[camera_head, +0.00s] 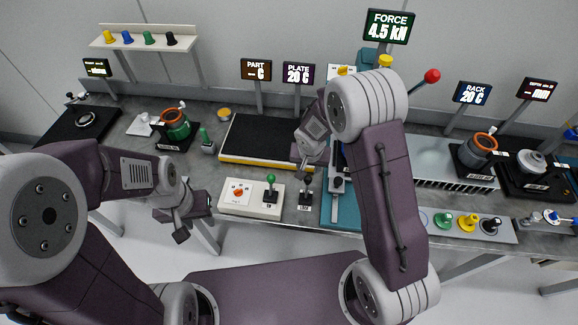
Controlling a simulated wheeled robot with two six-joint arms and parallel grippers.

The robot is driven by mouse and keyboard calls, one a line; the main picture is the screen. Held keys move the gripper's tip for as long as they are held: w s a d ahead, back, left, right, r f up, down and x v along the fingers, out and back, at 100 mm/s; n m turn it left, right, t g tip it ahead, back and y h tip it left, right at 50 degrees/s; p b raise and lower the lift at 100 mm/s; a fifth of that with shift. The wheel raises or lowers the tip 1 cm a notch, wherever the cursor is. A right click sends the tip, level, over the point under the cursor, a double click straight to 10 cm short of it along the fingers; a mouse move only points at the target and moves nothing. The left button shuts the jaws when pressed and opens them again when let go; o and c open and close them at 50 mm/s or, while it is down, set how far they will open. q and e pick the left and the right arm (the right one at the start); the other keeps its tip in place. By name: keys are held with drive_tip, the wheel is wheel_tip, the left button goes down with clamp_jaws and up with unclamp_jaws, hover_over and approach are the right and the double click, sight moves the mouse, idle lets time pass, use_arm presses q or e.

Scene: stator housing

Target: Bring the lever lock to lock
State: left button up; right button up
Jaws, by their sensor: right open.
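A small lever with a black knob (307,181) stands on a dark base at the bench's front edge, just right of the white control panel. I take it for the lever lock; its label is too small to read surely. My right gripper (301,162) hangs close above and behind this lever, pointing down and open. Its fingertips are small and partly hidden, so I cannot tell whether they touch anything. My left gripper (195,217) is in front of the bench, left of the panel, its fingers apart and empty.
The white panel (235,208) carries an orange knob and a green-knobbed lever (271,181). A black plate with yellow edging (258,140) lies behind it. The teal press base (342,215) is right of the lever, partly hidden by my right arm. A red-knobbed handle (431,76) rises behind.

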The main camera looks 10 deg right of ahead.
sight(308, 177)
drive_tip(key=shift+b+x, duration=1.25)
drive_tip(key=shift+x, duration=1.3)
drive_tip(key=shift+b+x, duration=0.4)
drive_tip(key=shift+x, duration=1.4)
drive_tip(key=shift+d+f+b, duration=0.1)
drive_tip(key=shift+f+b, duration=0.15)
drive_tip(key=shift+b, duration=0.5)
clamp_jaws()
drive_tip(key=shift+s+a+r+b, duration=0.1)
drive_tip(key=shift+s+a+b, duration=0.15)
drive_tip(key=shift+s+b, duration=0.75)
drive_tip(key=s+a+b, duration=0.2)
drive_tip(key=s+b, duration=0.4)
drive_tip(key=b, duration=0.2)
drive_tip(key=shift+s, duration=0.25)
unclamp_jaws()
